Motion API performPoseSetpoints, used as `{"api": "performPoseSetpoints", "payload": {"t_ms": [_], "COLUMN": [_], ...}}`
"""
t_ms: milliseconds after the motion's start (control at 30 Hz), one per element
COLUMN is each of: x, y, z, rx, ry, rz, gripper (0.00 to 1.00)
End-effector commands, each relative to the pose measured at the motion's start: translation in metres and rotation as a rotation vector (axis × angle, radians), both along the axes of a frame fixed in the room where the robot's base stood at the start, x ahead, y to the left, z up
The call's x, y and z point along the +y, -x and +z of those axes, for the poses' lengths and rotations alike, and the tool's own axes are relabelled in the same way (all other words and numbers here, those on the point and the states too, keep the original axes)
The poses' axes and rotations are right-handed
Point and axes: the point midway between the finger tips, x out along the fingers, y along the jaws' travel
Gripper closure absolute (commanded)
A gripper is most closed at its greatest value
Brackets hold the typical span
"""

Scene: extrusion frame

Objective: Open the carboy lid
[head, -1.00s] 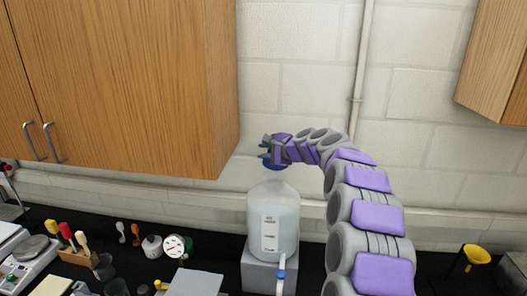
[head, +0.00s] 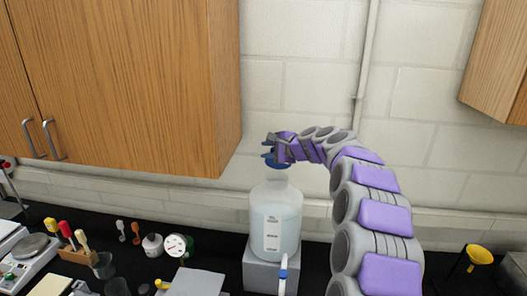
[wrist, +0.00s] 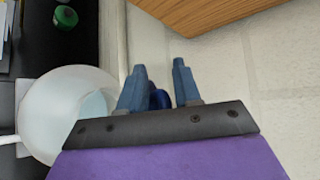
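The carboy (head: 276,222) is a translucent white jug with a printed label, upright on a grey block. It also shows from above at the left of the wrist view (wrist: 62,105). Its blue lid (wrist: 160,98) shows in part between my fingertips in the wrist view, mostly hidden behind the gripper body. My gripper (head: 268,148) is at the carboy's top in the head view. Its two blue fingers (wrist: 158,78) are apart, with a visible gap between the lid and the right finger.
A wooden cabinet (head: 130,80) hangs at upper left, close beside my gripper.

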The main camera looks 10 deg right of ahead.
Motion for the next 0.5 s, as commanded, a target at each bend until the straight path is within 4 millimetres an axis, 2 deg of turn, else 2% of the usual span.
{"api": "performPoseSetpoints", "payload": {"t_ms": [33, 300, 500], "x": [-0.013, -0.043, -0.050], "y": [0.006, 0.049, 0.077], "z": [0.002, 0.027, 0.042], "rx": [-0.002, -0.012, -0.009], "ry": [0.002, -0.004, 0.002], "rz": [-0.013, -0.014, -0.011], "gripper": [0.62, 0.62, 0.62]}}
